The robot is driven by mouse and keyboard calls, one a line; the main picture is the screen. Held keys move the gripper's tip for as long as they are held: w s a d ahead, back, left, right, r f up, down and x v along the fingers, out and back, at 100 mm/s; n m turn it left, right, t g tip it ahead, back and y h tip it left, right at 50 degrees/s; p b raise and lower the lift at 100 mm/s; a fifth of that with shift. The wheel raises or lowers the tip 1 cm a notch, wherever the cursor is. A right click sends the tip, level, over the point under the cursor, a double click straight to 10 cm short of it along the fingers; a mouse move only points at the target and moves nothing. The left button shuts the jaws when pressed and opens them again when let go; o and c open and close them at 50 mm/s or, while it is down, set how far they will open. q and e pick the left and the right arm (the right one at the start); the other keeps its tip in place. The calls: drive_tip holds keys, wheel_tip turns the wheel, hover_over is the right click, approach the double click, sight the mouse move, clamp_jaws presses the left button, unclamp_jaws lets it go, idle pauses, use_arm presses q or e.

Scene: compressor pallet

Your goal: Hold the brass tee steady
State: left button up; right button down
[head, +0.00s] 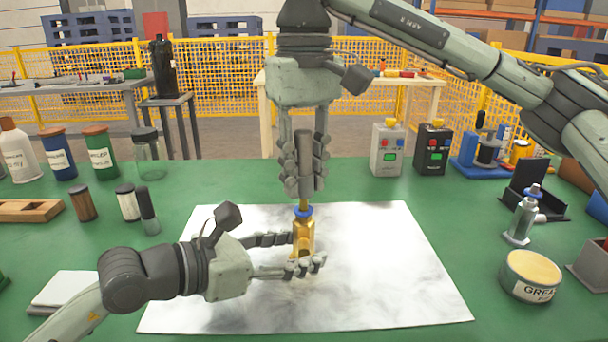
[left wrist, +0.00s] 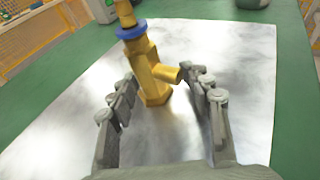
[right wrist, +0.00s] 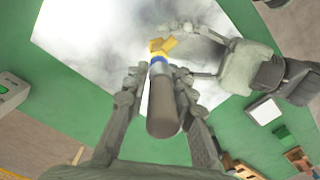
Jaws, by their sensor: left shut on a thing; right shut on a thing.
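The brass tee (head: 303,238) stands upright on the pale metal sheet, a blue ring (head: 304,211) around its top. My left gripper (head: 298,254) is shut on the tee, one finger on each side; the left wrist view shows the tee (left wrist: 150,78) with its side branch pointing right. My right gripper (head: 305,182), pointing down above the tee, is shut on a dark grey cylindrical handle (head: 304,150). A thin brass-coloured shaft runs from the handle down to the blue ring. The handle (right wrist: 163,105) hides part of the tee in the right wrist view. How deep the shaft sits is hidden.
The metal sheet (head: 400,270) lies on the green bench, mostly bare. Jars, bottles and a wooden block (head: 28,210) stand left; two boxes with buttons (head: 387,150) stand at the back.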

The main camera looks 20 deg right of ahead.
sight(304, 192)
drive_tip(key=shift+w+r, duration=0.2)
drive_tip(key=shift+r, duration=0.3)
drive_tip(key=shift+f, duration=2.1)
idle(0.9)
drive_tip(key=c, duration=1.2)
unclamp_jaws()
wheel_tip(304, 192, up, 12)
drive_tip(key=shift+d+r, duration=0.1)
drive_tip(key=shift+d, duration=0.05)
use_arm(q)
drive_tip(key=o, duration=1)
drive_tip(key=shift+c, duration=0.2)
